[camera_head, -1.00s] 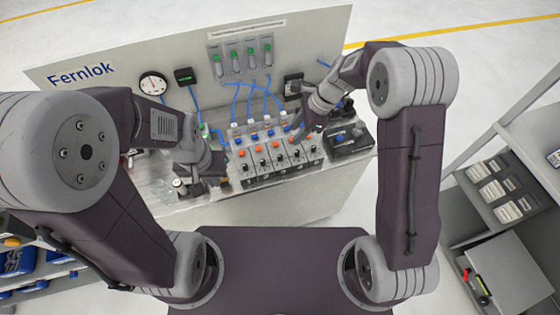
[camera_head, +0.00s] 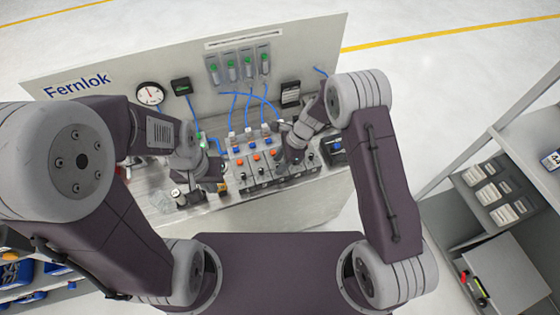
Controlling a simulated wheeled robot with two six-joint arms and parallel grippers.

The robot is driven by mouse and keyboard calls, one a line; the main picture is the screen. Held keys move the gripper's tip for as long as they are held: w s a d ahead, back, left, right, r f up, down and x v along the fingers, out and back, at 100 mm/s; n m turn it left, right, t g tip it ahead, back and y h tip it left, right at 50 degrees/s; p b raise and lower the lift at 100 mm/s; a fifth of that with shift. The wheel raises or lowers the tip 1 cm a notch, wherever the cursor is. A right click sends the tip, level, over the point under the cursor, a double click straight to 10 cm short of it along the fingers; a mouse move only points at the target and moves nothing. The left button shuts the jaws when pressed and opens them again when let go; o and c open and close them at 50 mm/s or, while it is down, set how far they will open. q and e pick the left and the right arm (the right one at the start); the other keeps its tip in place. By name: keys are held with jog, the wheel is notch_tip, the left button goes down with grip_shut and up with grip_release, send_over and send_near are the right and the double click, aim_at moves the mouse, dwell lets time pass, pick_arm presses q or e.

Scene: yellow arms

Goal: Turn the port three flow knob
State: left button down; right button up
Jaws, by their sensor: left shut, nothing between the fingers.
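A row of grey port modules (camera_head: 262,180) stands on the bench, with orange knobs (camera_head: 256,157), blue parts and dark knobs on top. Port numbers are too small to read, so I cannot tell which knob is port three's. My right gripper (camera_head: 292,158) is over the right part of the row and hides some knobs there. Its fingertips are too small and covered to tell whether it is open or touches a knob. My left gripper (camera_head: 217,172) is shut and empty, just left of the row.
The white Fernlok back panel (camera_head: 120,75) carries a gauge (camera_head: 149,93), green-topped flow tubes (camera_head: 247,66) and blue hoses running to the modules. A dark box (camera_head: 335,150) sits right of the row. Shelves (camera_head: 495,195) stand at the far right.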

jog(key=shift+s, duration=0.1)
grip_shut()
